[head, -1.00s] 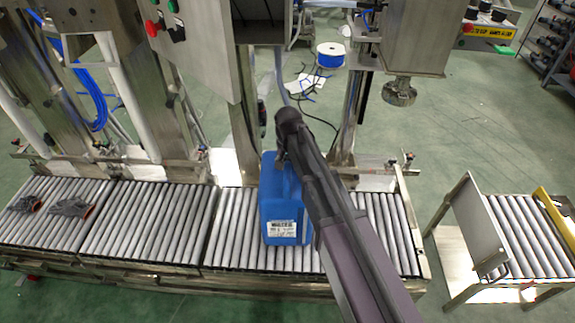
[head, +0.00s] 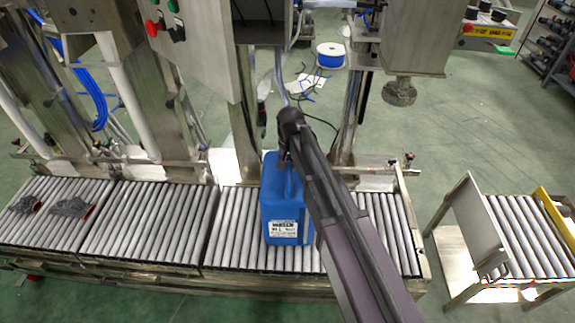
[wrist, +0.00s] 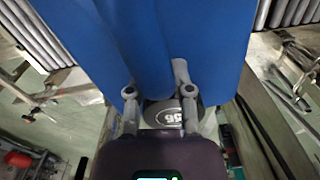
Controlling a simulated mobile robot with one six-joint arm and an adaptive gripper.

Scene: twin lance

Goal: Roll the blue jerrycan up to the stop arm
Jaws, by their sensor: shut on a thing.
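The blue jerrycan (head: 283,200) stands upright on the roller conveyor (head: 160,225), with a white label on its front face. My gripper (head: 286,158) is at the jerrycan's top, shut on it, apparently at the handle; my arm hides the jerrycan's right edge. In the wrist view the jerrycan (wrist: 150,45) fills the upper middle, with my gripper's fingers (wrist: 160,98) against it. A metal rail with a bracket and dark knob (head: 408,160) sits at the conveyor's back right; I cannot tell whether this is the stop arm.
Dark gloves (head: 70,207) lie on the left rollers. Rollers right of the jerrycan look clear, partly hidden by my arm. A metal filling head (head: 399,92) hangs above the right end. A separate roller stand with an upright plate (head: 478,225) is across a floor gap.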

